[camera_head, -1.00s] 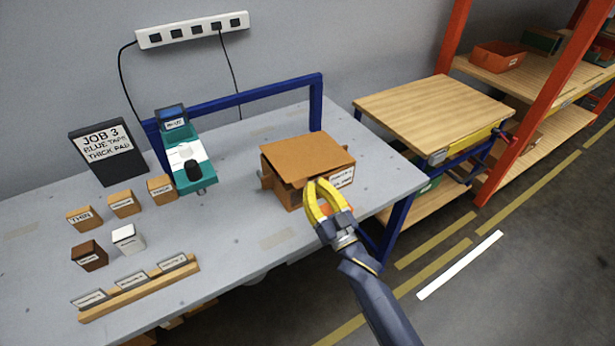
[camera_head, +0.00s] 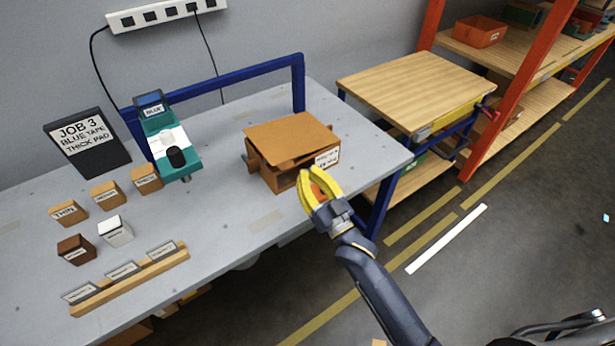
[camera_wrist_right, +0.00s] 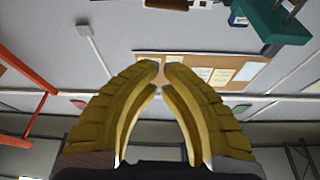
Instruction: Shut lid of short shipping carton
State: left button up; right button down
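The short shipping carton (camera_head: 272,172) is a brown box with a white printed label, standing near the right end of the grey bench. Its lid (camera_head: 290,137) lies over the top but is tilted, with a dark gap under its front edge. Side flaps stick out at the carton's left. My right gripper (camera_head: 312,172), with yellow fingers, is at the carton's front right corner, just below the label. Its fingertips nearly meet, with nothing seen between them, also in the right wrist view (camera_wrist_right: 161,66). I cannot tell if it touches the carton. My left gripper is out of view.
A teal label device (camera_head: 165,140) and a job sign (camera_head: 82,142) stand at the back left. Small labelled blocks (camera_head: 108,195) and a wooden card rail (camera_head: 130,280) lie at the left. A blue frame (camera_head: 298,85) rises behind the carton. A wooden-topped cart (camera_head: 415,88) stands to the right.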

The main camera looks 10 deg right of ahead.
jog(key=x, duration=0.8)
jog(key=shift+s+a+f, duration=0.1)
jog(key=shift+s+f, duration=0.05)
jog(key=shift+f, duration=0.9)
jog(key=shift+s+a+f, duration=0.1)
jog(key=shift+s+f, duration=0.05)
jog(key=shift+f, duration=0.85)
jog(key=shift+a+f+n+y, duration=0.15)
jog(key=shift+f+n+y, duration=0.25)
jog(key=shift+f+n, duration=0.3)
